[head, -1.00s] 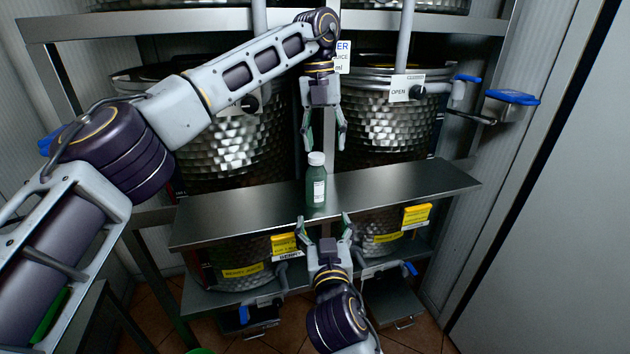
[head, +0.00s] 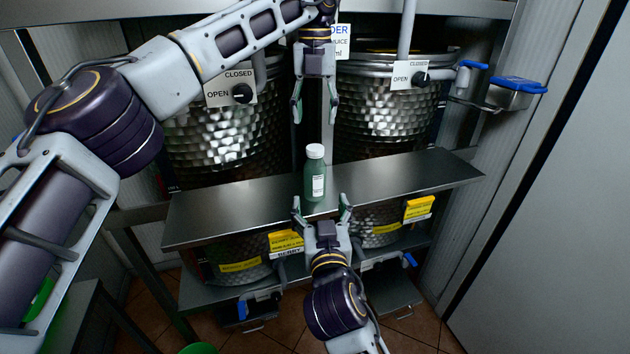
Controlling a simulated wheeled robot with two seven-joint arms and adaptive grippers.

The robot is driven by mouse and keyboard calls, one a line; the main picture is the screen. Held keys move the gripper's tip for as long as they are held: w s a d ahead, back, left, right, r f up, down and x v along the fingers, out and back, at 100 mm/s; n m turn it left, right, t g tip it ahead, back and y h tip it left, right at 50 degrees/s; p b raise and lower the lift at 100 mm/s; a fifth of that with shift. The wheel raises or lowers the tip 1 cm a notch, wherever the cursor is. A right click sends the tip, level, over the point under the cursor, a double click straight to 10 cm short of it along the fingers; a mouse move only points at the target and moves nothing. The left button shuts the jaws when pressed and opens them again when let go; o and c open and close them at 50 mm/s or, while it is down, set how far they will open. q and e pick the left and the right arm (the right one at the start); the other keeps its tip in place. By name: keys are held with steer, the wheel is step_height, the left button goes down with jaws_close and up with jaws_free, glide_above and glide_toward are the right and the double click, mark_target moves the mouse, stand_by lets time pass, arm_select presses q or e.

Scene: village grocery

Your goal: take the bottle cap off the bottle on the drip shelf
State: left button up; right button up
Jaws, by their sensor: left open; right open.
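A green bottle (head: 315,183) with a white label stands upright on the metal drip shelf (head: 228,204). Its white cap (head: 315,151) is on its top. My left gripper (head: 313,116) points down above the cap, open and empty, with a gap between its fingertips and the cap. My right gripper (head: 321,201) comes from below at the shelf's front edge. It is open, with its fingertips on either side of the bottle's lower part in the picture; I cannot tell whether they touch it.
Yellow labels (head: 418,207) hang below the shelf. The shelf is bare on both sides of the bottle.

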mark_target(316, 181)
steer(key=shift+w+a, duration=0.2)
steer(key=shift+w, duration=2.05)
steer(key=shift+w+a, duration=0.15)
steer(key=shift+w, duration=2.1)
steer(key=shift+w+a, duration=0.2)
steer(key=shift+w, duration=2.05)
jaws_close()
arm_select(q)
steer(key=shift+m, duration=0.3)
